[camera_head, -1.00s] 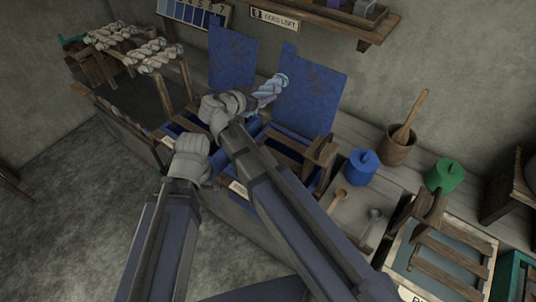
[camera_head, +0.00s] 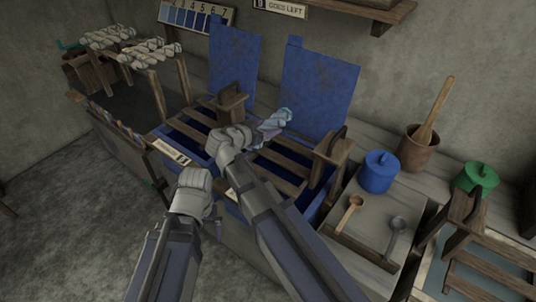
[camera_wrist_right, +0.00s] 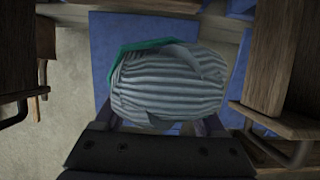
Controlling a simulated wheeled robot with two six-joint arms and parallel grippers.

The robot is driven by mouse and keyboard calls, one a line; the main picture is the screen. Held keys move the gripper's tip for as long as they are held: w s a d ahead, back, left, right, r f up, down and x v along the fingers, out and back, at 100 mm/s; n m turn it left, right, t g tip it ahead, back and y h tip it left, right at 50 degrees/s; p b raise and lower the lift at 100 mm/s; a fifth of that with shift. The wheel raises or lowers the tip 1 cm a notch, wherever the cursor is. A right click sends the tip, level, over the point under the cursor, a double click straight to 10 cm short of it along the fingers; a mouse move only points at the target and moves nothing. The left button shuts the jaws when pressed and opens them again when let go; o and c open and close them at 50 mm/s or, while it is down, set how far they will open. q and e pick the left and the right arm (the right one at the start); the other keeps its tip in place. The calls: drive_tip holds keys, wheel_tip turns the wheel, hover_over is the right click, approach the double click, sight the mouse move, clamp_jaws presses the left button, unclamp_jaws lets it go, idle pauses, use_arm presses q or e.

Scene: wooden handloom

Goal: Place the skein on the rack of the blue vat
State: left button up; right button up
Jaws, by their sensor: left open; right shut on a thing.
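My right gripper (camera_head: 238,138) is shut on the skein (camera_head: 275,122), a pale blue-white twisted hank. The skein is above the blue vats, in front of the right raised blue lid (camera_head: 320,85). In the right wrist view the skein (camera_wrist_right: 168,85) looks striped grey-white with a green band, and fills the space before the gripper. Two blue vats carry slatted wooden racks: the left rack (camera_head: 199,118) and the right rack (camera_head: 283,162). My right arm hides part of the right vat. My left gripper (camera_head: 193,185) is open and empty, in front of the vats.
A blue pot (camera_head: 378,173), two spoons on a board and a mortar (camera_head: 416,150) stand to the right. A green pot (camera_head: 474,179) and another slatted vat are further right. Raised lids stand behind the blue vats.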

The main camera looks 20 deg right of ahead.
sight(267, 155)
drive_tip(key=shift+f+b, duration=4.45)
drive_tip(key=shift+f, duration=0.35)
drive_tip(key=shift+r, duration=0.1)
drive_tip(key=o, duration=1)
drive_tip(key=shift+f, duration=0.2)
drive_tip(key=o, duration=0.5)
drive_tip(key=shift+r, duration=0.2)
